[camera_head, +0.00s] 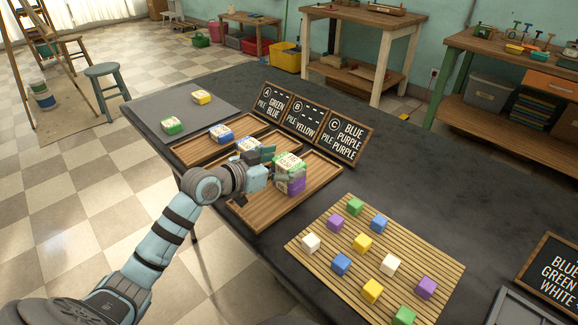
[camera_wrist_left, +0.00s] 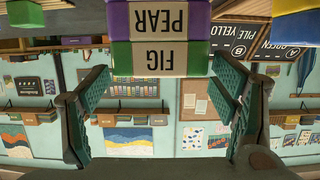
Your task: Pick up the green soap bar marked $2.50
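A green soap bar (camera_head: 290,160) with a pale label lies on top of a purple soap bar (camera_head: 292,186) in the right-hand tray. The price print is too small to read surely. The upside-down left wrist view shows the green bar (camera_wrist_left: 160,58), labelled FIG, and the purple bar (camera_wrist_left: 160,18), labelled PEAR. My left gripper (camera_head: 268,164) is just left of the green bar at its height. Its two fingers (camera_wrist_left: 160,85) are spread wide, with the green bar's end before the gap between their tips. Nothing is held. My right gripper is out of view.
Another green bar (camera_head: 172,125) and a yellow bar (camera_head: 201,97) lie on the grey mat (camera_head: 190,112). A blue bar (camera_head: 221,132) and another bar (camera_head: 248,146) occupy the other trays. Chalkboard signs (camera_head: 300,115) stand behind. A slatted mat (camera_head: 320,235) with small cubes lies right.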

